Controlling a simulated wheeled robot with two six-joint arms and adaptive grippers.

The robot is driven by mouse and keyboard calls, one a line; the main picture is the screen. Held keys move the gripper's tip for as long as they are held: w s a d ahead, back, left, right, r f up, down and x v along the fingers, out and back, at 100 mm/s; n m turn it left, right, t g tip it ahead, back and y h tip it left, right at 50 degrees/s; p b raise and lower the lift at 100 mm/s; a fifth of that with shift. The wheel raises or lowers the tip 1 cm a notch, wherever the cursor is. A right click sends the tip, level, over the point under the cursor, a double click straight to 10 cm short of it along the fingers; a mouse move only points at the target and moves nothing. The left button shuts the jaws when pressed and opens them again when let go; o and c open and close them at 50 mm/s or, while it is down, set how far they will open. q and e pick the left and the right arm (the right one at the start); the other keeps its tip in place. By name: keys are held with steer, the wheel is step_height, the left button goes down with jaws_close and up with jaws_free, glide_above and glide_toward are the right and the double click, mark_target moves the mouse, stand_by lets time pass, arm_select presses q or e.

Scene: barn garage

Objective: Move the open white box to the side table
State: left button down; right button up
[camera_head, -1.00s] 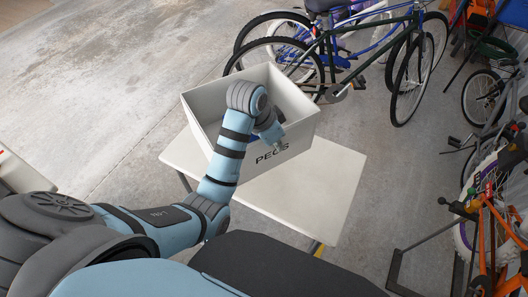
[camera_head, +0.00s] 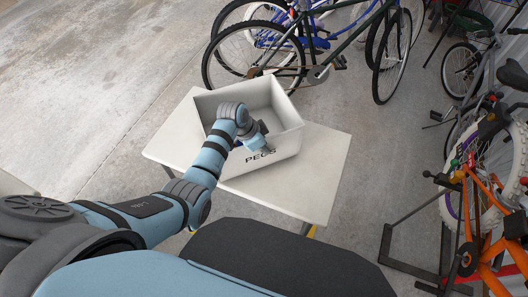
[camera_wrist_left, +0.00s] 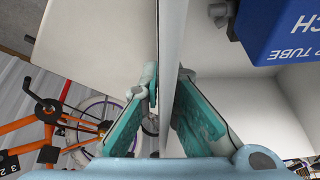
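The open white box (camera_head: 285,138), with dark lettering on its front, is at the white side table (camera_head: 315,185), over its middle and back. Its base looks on or very close to the tabletop; I cannot tell whether it touches. My left gripper (camera_head: 262,144) is at the box's front wall. In the left wrist view my left gripper (camera_wrist_left: 168,85) has a teal finger on each side of the thin white wall (camera_wrist_left: 172,40), shut on it. A blue carton (camera_wrist_left: 280,30) with white letters shows inside the box. My right gripper is not in view.
Bicycles (camera_head: 315,60) stand behind the table. An orange bike frame (camera_head: 490,205) and a dark stand (camera_head: 405,240) are at the right. The front right of the tabletop is bare. Concrete floor (camera_head: 90,70) is open at the left.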

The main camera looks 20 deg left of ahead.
arm_select(q)
steer(key=shift+f, duration=1)
steer(key=c, duration=1.8)
jaws_free()
steer(key=shift+s, duration=0.1)
steer(key=shift+r, duration=0.2)
steer(key=p+v, duration=0.2)
steer(key=v, duration=0.9)
steer(key=shift+r+p, duration=0.35)
steer(key=shift+p, duration=0.05)
steer(key=shift+s, duration=0.1)
